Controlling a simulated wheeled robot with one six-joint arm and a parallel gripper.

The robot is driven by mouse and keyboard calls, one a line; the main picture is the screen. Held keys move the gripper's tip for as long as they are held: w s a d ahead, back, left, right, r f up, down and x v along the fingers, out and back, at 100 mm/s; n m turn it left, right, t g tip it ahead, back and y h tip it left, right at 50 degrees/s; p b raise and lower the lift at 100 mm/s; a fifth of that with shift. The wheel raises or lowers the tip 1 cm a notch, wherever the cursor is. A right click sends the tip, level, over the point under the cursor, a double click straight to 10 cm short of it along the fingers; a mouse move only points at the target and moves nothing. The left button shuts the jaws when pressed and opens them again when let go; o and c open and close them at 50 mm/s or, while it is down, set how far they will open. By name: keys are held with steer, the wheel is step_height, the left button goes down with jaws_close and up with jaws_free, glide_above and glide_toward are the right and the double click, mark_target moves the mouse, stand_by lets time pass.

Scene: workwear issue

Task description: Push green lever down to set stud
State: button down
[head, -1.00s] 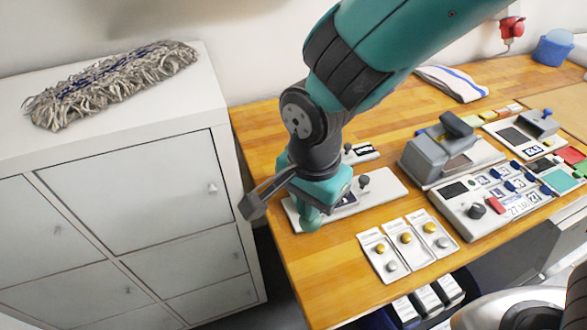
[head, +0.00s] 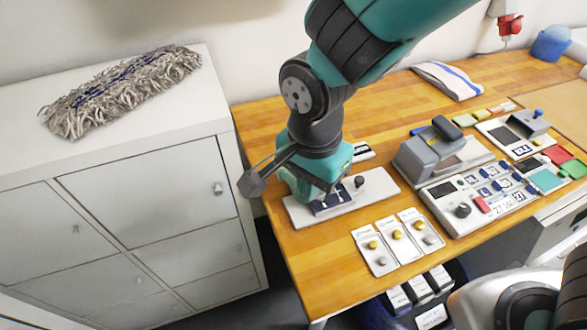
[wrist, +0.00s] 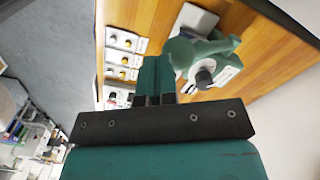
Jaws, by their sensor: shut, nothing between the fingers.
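The white plate (head: 375,190) of the stud-setting device lies near the table's left edge. A dark blue block (head: 332,202) and a dark round knob (head: 359,181) show on it. In the wrist view a green lever-like part (wrist: 222,43) stands on the device, right of my fingers, with a dark knob (wrist: 204,78) close by. In the head view my gripper (head: 306,194) covers the plate's left part, so I cannot tell the green lever from it there. I see no stud clearly.
Three small cards with buttons (head: 398,241) lie in front of the plate. A grey press (head: 432,155) and a control panel (head: 478,197) stand to the right. A white cabinet (head: 150,200) with a mop head (head: 120,90) is left. Bare wood lies at the front edge.

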step_height(320, 180, up, 6)
steer(key=p, duration=0.4)
steer(key=shift+f, duration=0.15)
steer(key=shift+d, duration=0.1)
stand_by(0.4)
steer(key=s+d+n+y+b, duration=0.4)
steer(key=s+d+n+b, duration=0.4)
steer(key=n, duration=0.8)
steer(key=d+b, duration=0.1)
steer(key=b, duration=0.2)
steer(key=shift+r, duration=0.25)
